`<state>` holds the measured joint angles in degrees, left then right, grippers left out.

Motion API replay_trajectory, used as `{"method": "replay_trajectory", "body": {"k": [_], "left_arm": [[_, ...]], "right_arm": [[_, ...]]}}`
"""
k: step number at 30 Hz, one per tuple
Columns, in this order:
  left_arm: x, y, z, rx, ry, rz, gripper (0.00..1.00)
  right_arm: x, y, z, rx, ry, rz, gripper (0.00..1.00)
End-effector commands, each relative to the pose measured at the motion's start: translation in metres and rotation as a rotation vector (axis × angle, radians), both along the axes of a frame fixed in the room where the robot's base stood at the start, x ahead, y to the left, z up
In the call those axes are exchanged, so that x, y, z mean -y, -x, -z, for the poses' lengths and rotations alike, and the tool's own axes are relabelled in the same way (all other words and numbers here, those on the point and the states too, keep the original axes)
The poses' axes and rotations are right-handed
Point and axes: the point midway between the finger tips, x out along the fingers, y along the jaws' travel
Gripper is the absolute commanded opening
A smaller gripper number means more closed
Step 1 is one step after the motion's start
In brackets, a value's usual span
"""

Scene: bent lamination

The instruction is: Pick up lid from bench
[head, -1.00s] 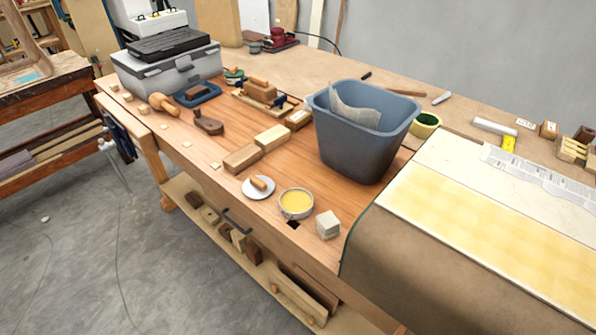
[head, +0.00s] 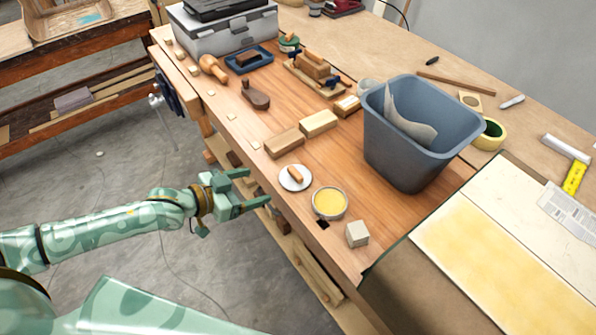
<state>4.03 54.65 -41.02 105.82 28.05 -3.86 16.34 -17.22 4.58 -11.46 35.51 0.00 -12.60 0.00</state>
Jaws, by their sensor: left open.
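The lid (head: 285,184) is a round, pale disc lying flat near the bench's front edge, with a small brown block (head: 295,174) on top of it. An open round tin (head: 329,204) of yellow material sits just right of the lid. My left gripper (head: 257,187) is open and empty, left of the lid and apart from it. Its fingers point right toward the bench edge. My right gripper is out of view.
On the wooden bench (head: 300,230), a pale cube (head: 357,234) stands right of the tin. Wooden blocks (head: 285,143) lie behind the lid. A blue-grey bin (head: 405,150) stands behind the tin, and a grey toolbox (head: 225,32) is at the far left.

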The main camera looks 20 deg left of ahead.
Motion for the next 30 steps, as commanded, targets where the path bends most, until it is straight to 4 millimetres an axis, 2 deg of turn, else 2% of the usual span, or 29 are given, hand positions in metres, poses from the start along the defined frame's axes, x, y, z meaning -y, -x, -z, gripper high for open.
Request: {"method": "replay_trajectory", "body": {"k": [2,12,20,25,30], "left_arm": [[0.008,-0.006,0.001,0.002,0.012,0.005,0.75],[0.052,-0.065,0.033,0.003,0.009,0.004,0.75],[0.066,-0.084,0.042,0.002,0.007,0.003,0.75],[0.078,-0.107,0.054,0.002,0.008,0.004,0.75],[0.088,-0.12,0.06,0.003,0.006,0.003,0.75]], "right_arm": [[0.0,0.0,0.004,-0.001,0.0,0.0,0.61],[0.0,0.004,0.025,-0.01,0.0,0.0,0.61],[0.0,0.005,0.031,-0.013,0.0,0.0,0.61],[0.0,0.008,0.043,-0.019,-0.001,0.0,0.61],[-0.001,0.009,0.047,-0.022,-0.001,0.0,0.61]]}}
